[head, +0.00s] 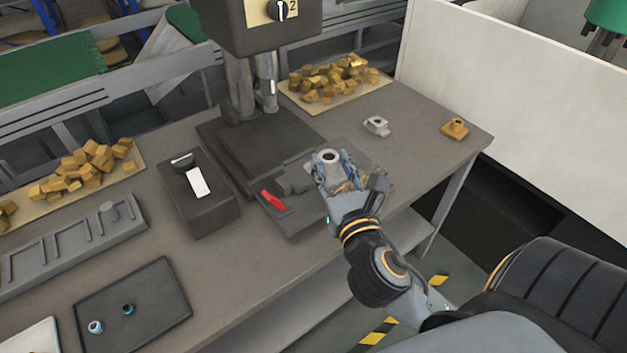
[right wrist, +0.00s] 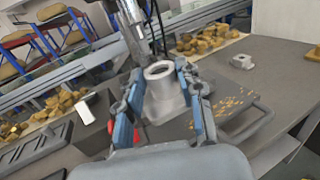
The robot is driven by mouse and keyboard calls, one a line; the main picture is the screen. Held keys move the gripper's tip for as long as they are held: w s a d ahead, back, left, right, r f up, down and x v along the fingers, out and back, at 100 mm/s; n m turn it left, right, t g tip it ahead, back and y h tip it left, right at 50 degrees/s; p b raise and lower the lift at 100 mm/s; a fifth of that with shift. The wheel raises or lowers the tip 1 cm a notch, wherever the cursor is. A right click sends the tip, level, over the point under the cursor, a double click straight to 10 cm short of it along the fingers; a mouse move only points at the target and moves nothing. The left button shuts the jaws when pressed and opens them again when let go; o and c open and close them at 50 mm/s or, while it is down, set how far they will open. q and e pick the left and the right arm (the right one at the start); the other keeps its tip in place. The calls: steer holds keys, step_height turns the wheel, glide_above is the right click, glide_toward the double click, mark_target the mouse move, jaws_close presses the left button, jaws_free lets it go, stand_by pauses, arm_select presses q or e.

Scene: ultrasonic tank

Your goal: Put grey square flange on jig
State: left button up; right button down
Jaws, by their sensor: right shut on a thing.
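A grey flange with a round, hollow collar (head: 330,156) is held between the fingers of my right gripper (head: 334,172). In the right wrist view the flange (right wrist: 160,75) sits upright between the two blue-lined fingers. The gripper holds it over or at the right part of a dark fixture plate (head: 290,224), in front of the press. A grey block (head: 294,182) and a red handle (head: 273,200) are on this plate, left of the gripper. Whether the flange touches the plate is hidden by the gripper. My left gripper is out of view.
A second grey part (head: 376,126) and a brass-coloured part (head: 455,129) stand on the table at the right. Brass pieces lie on a board (head: 362,96) behind. The press column (head: 240,90) and a control box (head: 197,196) stand left of the gripper.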

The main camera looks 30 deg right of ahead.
mark_target(332, 172)
steer(key=w+f+b, duration=0.1)
steer(key=b, duration=0.1)
steer(key=w+d+f+b, duration=0.1)
steer(key=w+b, duration=0.1)
steer(key=shift+d, duration=0.15)
steer(key=shift+x, duration=0.95)
steer(key=w+f, duration=0.1)
steer(key=w+d+f, duration=0.1)
steer(key=f, duration=0.1)
steer(key=w+f, duration=0.1)
steer(key=shift+w+d+f, duration=0.25)
steer(key=shift+d+f, duration=0.05)
steer(key=shift+w+d+f, duration=0.15)
steer(key=shift+w+f, duration=0.25)
steer(key=shift+f, duration=0.05)
steer(key=f, duration=0.1)
steer(key=f+b, duration=0.1)
steer(key=f, duration=0.1)
steer(key=shift+w+d+f, duration=0.15)
steer(key=shift+w+f, duration=0.1)
steer(key=shift+w, duration=0.05)
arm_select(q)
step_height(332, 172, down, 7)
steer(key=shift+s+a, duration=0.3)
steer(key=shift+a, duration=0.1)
arm_select(e)
steer(key=shift+f, duration=0.2)
steer(key=shift+f, duration=0.1)
